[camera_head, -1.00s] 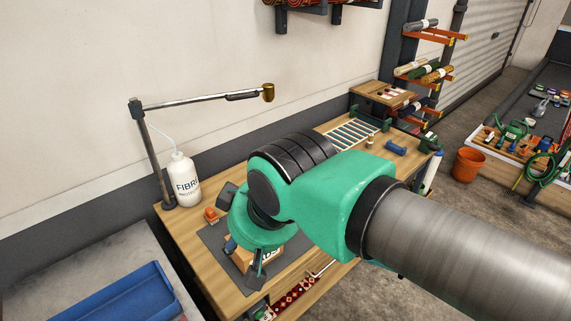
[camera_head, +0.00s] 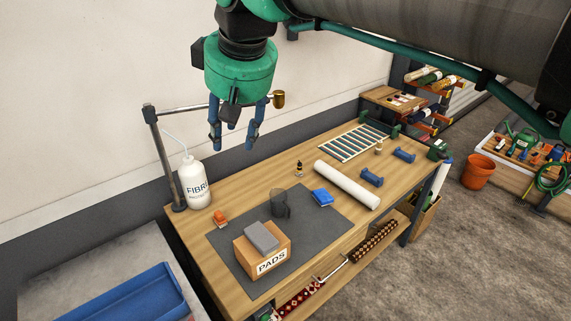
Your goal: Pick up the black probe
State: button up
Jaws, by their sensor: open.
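My gripper (camera_head: 234,137) hangs in the air above the back of the wooden workbench (camera_head: 245,185), with blue fingers pointing down, open and empty. A small dark upright item (camera_head: 299,168) with a light base stands on the bench beyond the mat; it is too small to tell whether it is the black probe. A dark, see-through, cup-like object (camera_head: 281,205) stands on the dark grey mat (camera_head: 233,243). No other clearly black probe shows. My gripper is apart from everything on the bench.
On the mat are a PADS box (camera_head: 270,262) with a grey block (camera_head: 262,237) on top and a blue item (camera_head: 322,197). A white roll (camera_head: 347,185), an orange item (camera_head: 220,217), a white bottle (camera_head: 194,185) and a jointed metal stand (camera_head: 164,160) are around it.

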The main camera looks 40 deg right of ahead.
jog(key=w+d+r+g+p, duration=0.1)
jog(key=w+d+r, duration=0.2)
jog(key=w+d, duration=0.35)
jog(key=w+d+r+p, duration=0.2)
jog(key=w+d+r, duration=0.1)
jog(key=w, duration=0.6)
jog(key=n+g+p, duration=0.3)
jog(key=g+p, duration=0.1)
jog(key=p, duration=0.4)
send_over(300, 164)
notch_tip(300, 164, down, 46)
jog(key=shift+w+d+f, duration=0.15)
jog(key=shift+d+f, duration=0.05)
jog(key=shift+d, duration=0.1)
jog(key=shift+f, duration=0.15)
jog(key=shift+f, duration=4.15)
jog(key=shift+f, duration=0.1)
jog(key=shift+a+f, duration=0.1)
jog(key=shift+f, duration=2.4)
